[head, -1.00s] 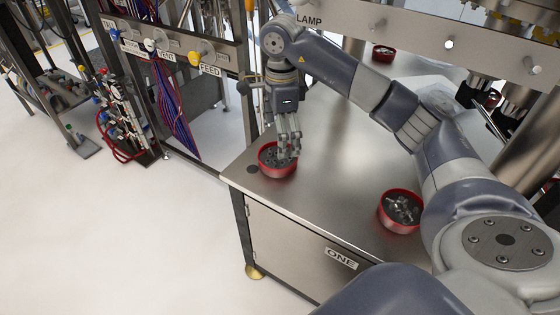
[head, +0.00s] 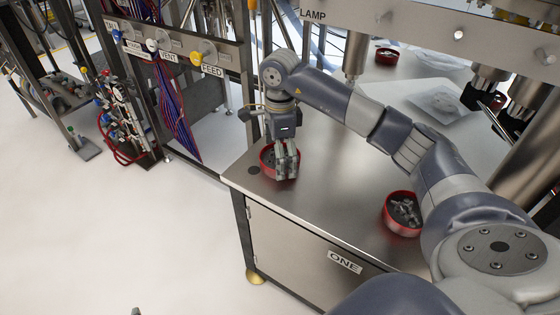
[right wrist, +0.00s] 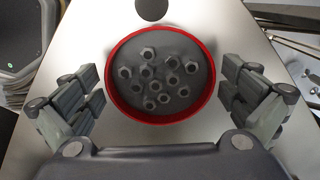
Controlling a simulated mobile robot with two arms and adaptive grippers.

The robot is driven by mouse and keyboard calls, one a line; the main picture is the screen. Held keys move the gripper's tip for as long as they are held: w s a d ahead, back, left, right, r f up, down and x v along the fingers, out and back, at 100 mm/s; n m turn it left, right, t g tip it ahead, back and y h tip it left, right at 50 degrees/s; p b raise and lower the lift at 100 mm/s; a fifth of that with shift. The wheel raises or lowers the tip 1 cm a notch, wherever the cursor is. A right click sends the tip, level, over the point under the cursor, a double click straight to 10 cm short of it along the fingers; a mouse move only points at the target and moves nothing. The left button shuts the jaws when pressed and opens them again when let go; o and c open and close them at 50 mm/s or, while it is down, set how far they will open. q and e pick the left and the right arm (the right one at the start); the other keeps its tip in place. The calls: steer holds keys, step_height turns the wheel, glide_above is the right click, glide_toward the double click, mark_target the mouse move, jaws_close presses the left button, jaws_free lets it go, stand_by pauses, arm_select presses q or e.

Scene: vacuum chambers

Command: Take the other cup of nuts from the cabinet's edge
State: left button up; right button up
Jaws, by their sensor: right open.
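The red-rimmed cup of nuts (head: 263,166) stands upright near the left corner of the steel cabinet top. In the right wrist view the cup (right wrist: 107,82) is seen from above, with several hex nuts (right wrist: 160,75) on its dark inside. My right gripper (head: 286,174) points down over this cup and partly hides it. In the right wrist view its fingers (right wrist: 160,95) are spread apart on either side of the rim, with gaps between them and the cup. My left gripper cannot be made out.
A second red cup (head: 388,222) with larger metal parts stands to the right on the cabinet (head: 320,215). Another red cup (head: 386,63) is at the back. Bare steel lies between the front cups.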

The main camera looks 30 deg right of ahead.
steer(key=shift+c, duration=0.6)
steer(key=c, duration=1.1)
steer(key=shift+r, duration=0.15)
steer(key=shift+r, duration=0.15)
step_height(320, 180, up, 3)
steer(key=shift+w+r+p, duration=0.1)
steer(key=shift+r+p, duration=0.1)
steer(key=shift+p, duration=0.45)
arm_select(q)
steer(key=s+a+f+g, duration=0.2)
steer(key=s+g, duration=0.1)
steer(key=s, duration=0.3)
steer(key=s+a+f+g+y+p, duration=0.1)
steer(key=s+a+f+g, duration=0.1)
steer(key=s, duration=0.4)
steer(key=shift+f+g+y, duration=0.3)
steer(key=shift+f+g, duration=0.3)
steer(key=shift+g, duration=0.2)
arm_select(e)
steer(key=s+a, duration=0.4)
steer(key=s, duration=0.3)
steer(key=s+a+r, duration=0.1)
steer(key=s+a, duration=0.3)
steer(key=s, duration=0.3)
